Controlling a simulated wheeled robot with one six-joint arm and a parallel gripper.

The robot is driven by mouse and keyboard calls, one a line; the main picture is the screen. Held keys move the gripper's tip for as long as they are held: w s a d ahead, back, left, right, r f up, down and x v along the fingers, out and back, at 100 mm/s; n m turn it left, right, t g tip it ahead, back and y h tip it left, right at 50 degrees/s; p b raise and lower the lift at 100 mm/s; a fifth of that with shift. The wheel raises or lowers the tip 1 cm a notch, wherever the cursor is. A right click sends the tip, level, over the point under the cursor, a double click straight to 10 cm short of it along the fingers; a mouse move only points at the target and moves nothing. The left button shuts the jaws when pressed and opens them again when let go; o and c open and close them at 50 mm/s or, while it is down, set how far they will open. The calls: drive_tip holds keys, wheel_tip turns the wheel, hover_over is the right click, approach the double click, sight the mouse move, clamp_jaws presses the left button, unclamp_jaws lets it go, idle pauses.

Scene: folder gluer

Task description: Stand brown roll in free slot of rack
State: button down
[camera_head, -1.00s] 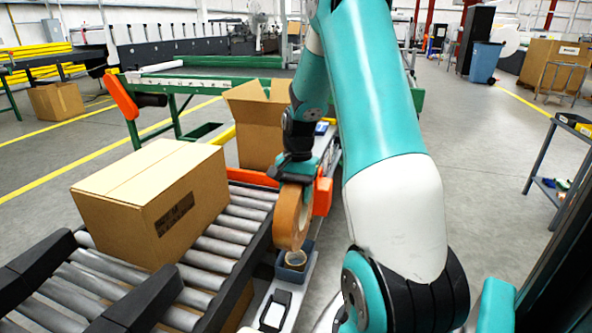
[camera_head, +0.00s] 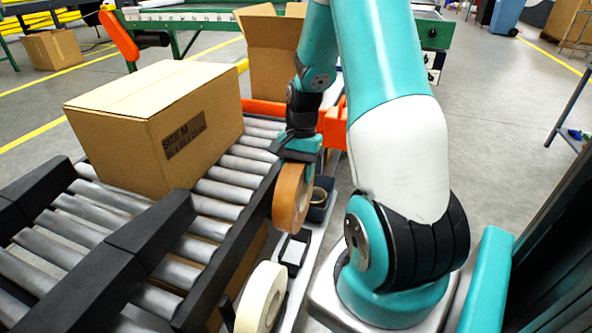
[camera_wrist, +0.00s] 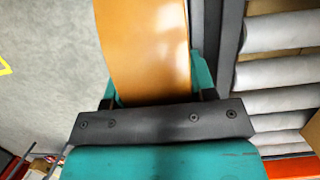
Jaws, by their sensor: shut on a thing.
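The brown roll (camera_head: 290,198) is a wide tape roll that hangs upright under my gripper (camera_head: 299,160), above the narrow side shelf next to the conveyor. My gripper is shut on it. In the wrist view the brown roll (camera_wrist: 145,45) fills the space between the fingers of my gripper (camera_wrist: 153,95). A pale cream roll (camera_head: 262,300) stands on edge at the near end of the shelf, beside a dark upright piece that may belong to the rack. I cannot make out the rack's free slot clearly.
A closed cardboard box (camera_head: 150,125) sits on the roller conveyor (camera_head: 205,222) at left. An open carton (camera_head: 268,55) stands behind. A dark bin (camera_head: 320,203) with a small roll and a dark-and-white device (camera_head: 293,251) are on the shelf. Black side guards line the conveyor.

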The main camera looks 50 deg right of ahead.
drive_tip(key=shift+w+d+f+b+x, duration=0.1)
drive_tip(key=shift+d+b+x, duration=0.15)
drive_tip(key=shift+b+x, duration=0.9)
drive_tip(key=shift+w+d+f+b+x, duration=0.1)
drive_tip(key=shift+d+b+x, duration=0.15)
drive_tip(key=shift+b+x, duration=0.9)
drive_tip(key=shift+w+d+b+x, duration=0.1)
drive_tip(key=shift+d+b+x, duration=0.15)
drive_tip(key=shift+b+x, duration=0.9)
drive_tip(key=shift+f, duration=0.1)
drive_tip(key=shift+f, duration=0.2)
drive_tip(key=shift+d+b+x, duration=0.2)
drive_tip(key=shift+b+x, duration=0.1)
drive_tip(key=shift+x, duration=0.6)
drive_tip(key=shift+d+b+x, duration=0.2)
drive_tip(key=shift+b+x, duration=0.1)
drive_tip(key=shift+x, duration=0.6)
drive_tip(key=shift+w+f, duration=0.15)
drive_tip(key=shift+f, duration=0.1)
drive_tip(key=shift+d+b+x, duration=0.25)
drive_tip(key=shift+b+x, duration=0.45)
drive_tip(key=shift+x, duration=0.5)
drive_tip(key=shift+w+f, duration=0.1)
drive_tip(key=shift+c, duration=1.8)
unclamp_jaws()
